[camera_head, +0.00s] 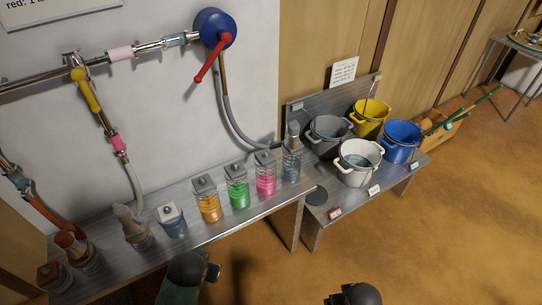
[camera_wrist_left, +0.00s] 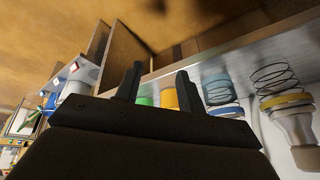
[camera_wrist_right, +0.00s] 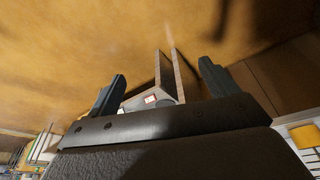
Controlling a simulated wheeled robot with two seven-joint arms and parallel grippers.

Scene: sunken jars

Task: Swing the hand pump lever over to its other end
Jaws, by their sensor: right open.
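The hand pump is a round blue body (camera_head: 213,27) on the wall in the head view, with pipes and a grey hose joined to it. Its red lever (camera_head: 209,61) points down and slightly left from the hub. My left gripper (camera_head: 207,269) is low in front of the jar bench, well below and apart from the lever. Its fingers stand apart with nothing between them in the left wrist view (camera_wrist_left: 158,88). My right gripper (camera_head: 352,296) is at the bottom edge, far from the pump. It is open and empty in the right wrist view (camera_wrist_right: 160,88).
Several jars, including orange (camera_head: 208,206), green (camera_head: 237,192) and pink (camera_head: 265,180), line the metal bench (camera_head: 225,228) below the pump. Buckets, including a white one (camera_head: 357,172), stand on a lower bench to the right.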

